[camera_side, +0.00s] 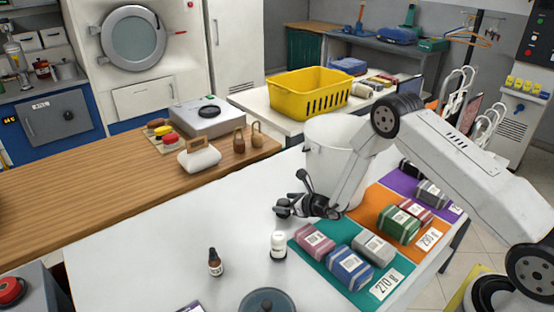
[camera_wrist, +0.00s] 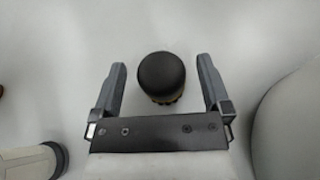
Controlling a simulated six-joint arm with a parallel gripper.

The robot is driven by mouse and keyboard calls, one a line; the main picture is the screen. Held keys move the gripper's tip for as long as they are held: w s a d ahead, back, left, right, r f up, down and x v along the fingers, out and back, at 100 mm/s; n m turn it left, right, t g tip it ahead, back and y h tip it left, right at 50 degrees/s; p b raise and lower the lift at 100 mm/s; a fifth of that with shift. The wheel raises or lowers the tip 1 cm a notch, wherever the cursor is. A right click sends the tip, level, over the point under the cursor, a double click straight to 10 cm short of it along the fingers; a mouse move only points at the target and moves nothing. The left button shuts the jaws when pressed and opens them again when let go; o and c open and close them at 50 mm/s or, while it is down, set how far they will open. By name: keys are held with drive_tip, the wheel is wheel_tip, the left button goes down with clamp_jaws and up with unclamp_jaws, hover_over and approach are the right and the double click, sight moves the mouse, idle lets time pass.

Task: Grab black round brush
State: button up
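The black round brush (camera_wrist: 161,72) shows in the wrist view as a round black top with a yellowish edge beneath it, on the white surface. My gripper (camera_wrist: 161,66) is open, with one finger on each side of the brush and a clear gap on both sides. Nothing is held. In the side view my gripper (camera_side: 293,192) hangs over the white table, just left of the white bin. I cannot make out the brush there among the dark gripper parts. How far the fingertips are above the table is hard to tell.
A white bin (camera_side: 325,150) stands close to the right of my gripper. Wrapped bundles (camera_side: 350,266) lie on coloured mats at right.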

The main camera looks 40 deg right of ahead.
drive_tip(key=c, duration=1.1)
drive_tip(key=shift+r, duration=0.15)
drive_tip(key=shift+r, duration=0.8)
drive_tip(key=shift+s+a+r, duration=0.1)
drive_tip(key=shift+s+r, duration=1.75)
drive_tip(key=shift+s, duration=0.5)
drive_tip(key=shift+s+a+r, duration=0.1)
drive_tip(key=shift+s+r, duration=1.8)
drive_tip(key=shift+s, duration=0.4)
drive_tip(key=shift+s+a+r, duration=0.1)
drive_tip(key=shift+s+r, duration=1.75)
drive_tip(key=shift+s, duration=0.5)
drive_tip(key=shift+r, duration=0.1)
